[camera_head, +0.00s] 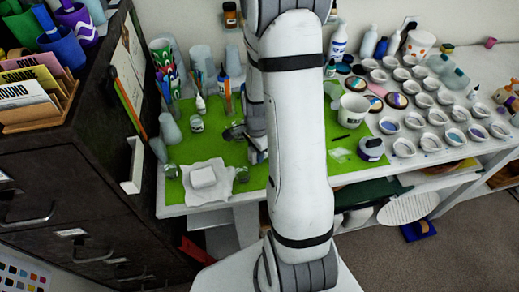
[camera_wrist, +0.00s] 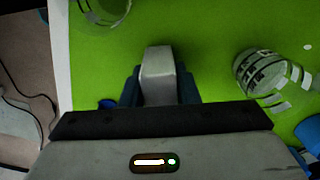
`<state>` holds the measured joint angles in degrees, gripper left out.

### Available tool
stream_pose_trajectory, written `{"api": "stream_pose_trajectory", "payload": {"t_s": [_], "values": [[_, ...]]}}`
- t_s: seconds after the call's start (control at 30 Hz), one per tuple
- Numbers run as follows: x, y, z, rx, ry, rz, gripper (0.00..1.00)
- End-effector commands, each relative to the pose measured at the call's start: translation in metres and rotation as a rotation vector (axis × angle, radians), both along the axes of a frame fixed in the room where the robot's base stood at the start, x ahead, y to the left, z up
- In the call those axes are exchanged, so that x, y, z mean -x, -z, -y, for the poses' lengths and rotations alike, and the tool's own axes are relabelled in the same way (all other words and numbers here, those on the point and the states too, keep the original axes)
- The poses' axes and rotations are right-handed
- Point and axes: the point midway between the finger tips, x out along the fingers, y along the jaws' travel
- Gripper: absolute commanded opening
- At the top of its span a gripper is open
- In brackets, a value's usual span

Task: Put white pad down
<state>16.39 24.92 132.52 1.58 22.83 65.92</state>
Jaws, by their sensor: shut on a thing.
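My gripper (camera_wrist: 160,85) is shut on a pale grey-white pad (camera_wrist: 158,62), which stands up between its dark fingers in the wrist view. Below it is the green mat (camera_wrist: 205,25); I cannot tell whether the pad touches it. In the head view my gripper (camera_head: 252,140) is over the left part of the green mat (camera_head: 262,178), partly hidden by my arm, and the held pad cannot be made out. Another white square block (camera_head: 203,177) lies on a crumpled white cloth (camera_head: 222,190) at the mat's front left.
In the wrist view a clear marked cup (camera_wrist: 262,72) stands right of my gripper, and another clear cup (camera_wrist: 104,12) is at the upper left. A white cup (camera_head: 352,109), a lidded jar (camera_head: 371,149) and several small cups stand to the right. A dark cabinet (camera_head: 85,180) borders the left.

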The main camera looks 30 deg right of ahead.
Motion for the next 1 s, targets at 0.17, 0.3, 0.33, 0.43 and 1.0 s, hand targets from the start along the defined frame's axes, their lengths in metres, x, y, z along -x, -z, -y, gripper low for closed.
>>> {"api": "stream_pose_trajectory", "payload": {"t_s": [0.17, 0.3, 0.33, 0.43, 1.0], "values": [[0.000, 0.003, 0.000, 0.000, 0.000, 0.000, 0.00], [0.000, 0.003, 0.000, 0.000, -0.001, 0.000, 0.36], [0.000, 0.002, 0.000, 0.000, -0.001, 0.000, 0.39], [0.000, 0.002, 0.000, 0.000, -0.001, 0.000, 0.47], [-0.002, -0.028, 0.000, 0.001, -0.002, 0.006, 0.50]]}}
